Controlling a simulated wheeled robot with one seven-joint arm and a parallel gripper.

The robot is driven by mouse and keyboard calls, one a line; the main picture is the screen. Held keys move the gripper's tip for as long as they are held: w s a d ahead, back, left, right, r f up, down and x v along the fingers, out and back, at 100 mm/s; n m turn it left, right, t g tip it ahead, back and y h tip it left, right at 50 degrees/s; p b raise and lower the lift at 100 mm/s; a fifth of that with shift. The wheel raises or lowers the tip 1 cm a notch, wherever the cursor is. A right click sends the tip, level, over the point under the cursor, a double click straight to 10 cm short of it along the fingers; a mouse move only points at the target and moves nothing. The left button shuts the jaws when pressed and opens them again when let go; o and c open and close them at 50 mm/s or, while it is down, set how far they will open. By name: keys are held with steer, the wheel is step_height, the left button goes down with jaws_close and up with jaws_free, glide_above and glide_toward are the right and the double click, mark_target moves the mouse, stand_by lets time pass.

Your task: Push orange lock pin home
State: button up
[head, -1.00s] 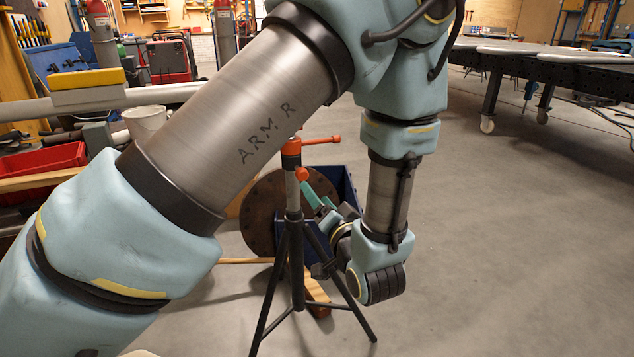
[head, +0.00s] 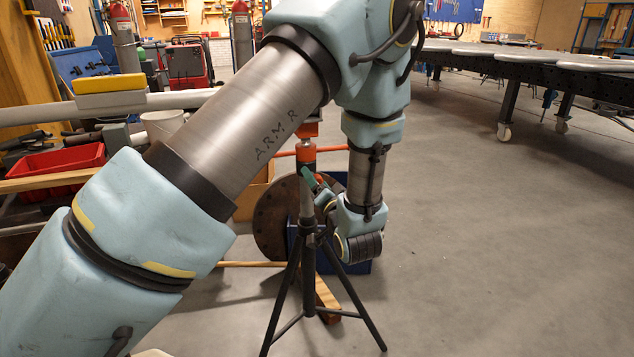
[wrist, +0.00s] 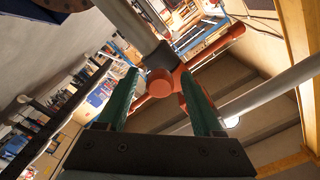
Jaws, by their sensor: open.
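The orange lock pin (wrist: 160,82) shows in the wrist view as a round orange end facing me, on the orange collar of a grey stand post (wrist: 130,22). It appears between the two green fingertips of my gripper (wrist: 159,76), which are apart with nothing clamped between them. Whether a fingertip touches the pin is unclear. In the head view my gripper (head: 309,178) is at the stand, just below the orange collar (head: 306,153). The pin itself is hard to make out there. The black tripod (head: 309,240) stands upright on the floor.
An orange bar (head: 335,148) sticks out at the collar. Behind the stand are a rusty round flange (head: 268,215) and a dark blue bin (head: 358,266). A wooden beam (head: 327,299) lies by the tripod legs. The floor to the right is clear.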

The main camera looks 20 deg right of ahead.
jaws_close()
stand_by(0.4)
stand_by(0.9)
